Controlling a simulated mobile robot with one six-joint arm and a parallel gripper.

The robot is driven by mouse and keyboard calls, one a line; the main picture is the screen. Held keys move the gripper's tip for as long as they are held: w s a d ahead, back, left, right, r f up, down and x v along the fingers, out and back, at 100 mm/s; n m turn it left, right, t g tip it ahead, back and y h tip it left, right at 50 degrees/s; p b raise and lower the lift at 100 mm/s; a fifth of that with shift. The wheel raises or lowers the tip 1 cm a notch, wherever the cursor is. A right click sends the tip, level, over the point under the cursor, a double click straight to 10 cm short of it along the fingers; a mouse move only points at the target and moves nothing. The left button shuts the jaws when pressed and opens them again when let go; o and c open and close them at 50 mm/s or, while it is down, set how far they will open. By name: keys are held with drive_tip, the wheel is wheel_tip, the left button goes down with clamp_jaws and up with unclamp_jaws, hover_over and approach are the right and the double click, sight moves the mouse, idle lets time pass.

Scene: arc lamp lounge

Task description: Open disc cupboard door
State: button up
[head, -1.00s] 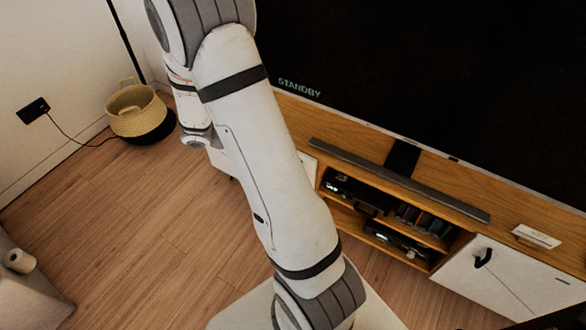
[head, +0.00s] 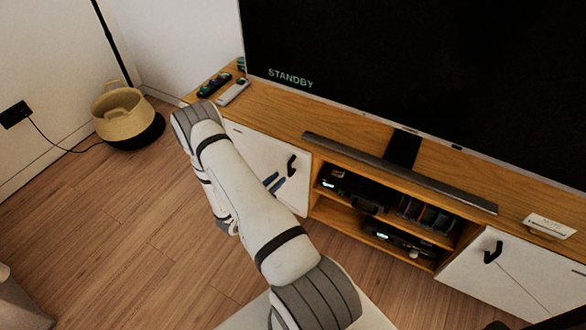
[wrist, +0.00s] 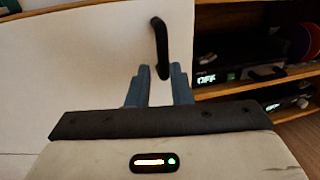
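A white cupboard door (head: 250,150) closes the left end of the wooden TV unit, with a black bar handle (head: 292,165) near its right edge. No label naming it as the disc cupboard is readable. In the wrist view the handle (wrist: 160,48) stands upright just beyond the fingertips. My gripper (head: 274,182) is in front of this door, just below and left of the handle in the head view. Its two blue fingers are apart with nothing between them; they also show in the wrist view (wrist: 159,70). The door looks shut.
Open shelves (head: 385,215) with devices and discs are to the right. A second white door (head: 510,275) with a black handle is beyond them. A soundbar (head: 395,170) and a TV (head: 420,70) are on top. A basket (head: 122,118) stands on the floor at left.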

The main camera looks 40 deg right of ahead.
sight(289, 169)
drive_tip(key=d, duration=0.4)
drive_tip(key=w+d, duration=0.1)
drive_tip(key=d, duration=0.1)
drive_tip(key=shift+w+d+r, duration=0.1)
drive_tip(key=shift+d, duration=0.15)
drive_tip(key=shift+c, duration=0.6)
clamp_jaws()
drive_tip(key=shift+w+a, duration=0.1)
